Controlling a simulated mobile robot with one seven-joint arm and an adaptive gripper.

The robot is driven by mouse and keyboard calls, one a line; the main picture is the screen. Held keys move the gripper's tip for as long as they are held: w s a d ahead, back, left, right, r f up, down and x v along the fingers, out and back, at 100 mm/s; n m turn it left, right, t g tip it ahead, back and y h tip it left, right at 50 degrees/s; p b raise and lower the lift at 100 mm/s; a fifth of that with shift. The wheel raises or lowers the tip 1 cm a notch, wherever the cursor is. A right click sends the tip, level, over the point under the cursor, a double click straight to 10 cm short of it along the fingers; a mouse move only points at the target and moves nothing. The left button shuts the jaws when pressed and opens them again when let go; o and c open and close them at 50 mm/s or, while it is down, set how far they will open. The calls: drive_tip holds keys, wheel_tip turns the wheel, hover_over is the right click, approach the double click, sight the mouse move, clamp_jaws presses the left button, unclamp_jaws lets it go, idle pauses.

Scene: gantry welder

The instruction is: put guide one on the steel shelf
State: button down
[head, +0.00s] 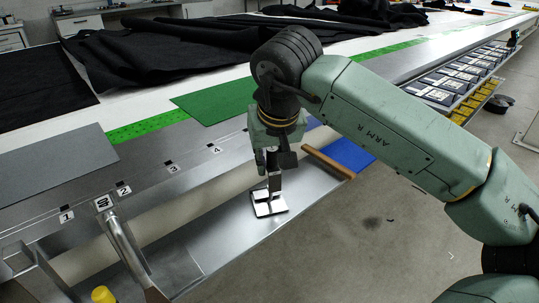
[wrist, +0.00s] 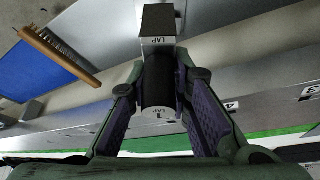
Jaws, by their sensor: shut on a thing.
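Guide one is a dark piece with a white-edged flat base (head: 268,206) and an upright block. In the wrist view its labelled face reads "LAP" with a 1 (wrist: 158,113), between the purple-padded fingers. My gripper (head: 273,165) points down and is shut on the guide's upright part; it also shows in the wrist view (wrist: 160,75). The steel shelf (head: 225,238) is the low bare metal ledge along the table's front.
Number labels one to four run along the upper metal edge. A grey bracket post (head: 122,240) and yellow knob (head: 103,294) stand at left. The shelf between is clear.

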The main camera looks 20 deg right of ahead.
drive_tip(key=shift+f, duration=0.2)
drive_tip(key=c, duration=1.5)
unclamp_jaws()
drive_tip(key=shift+o, duration=0.2)
drive_tip(key=shift+r, duration=0.1)
drive_tip(key=shift+r, duration=0.3)
drive_tip(key=v, duration=1.1)
drive_tip(key=shift+s+r, duration=0.2)
drive_tip(key=shift+r, duration=0.15)
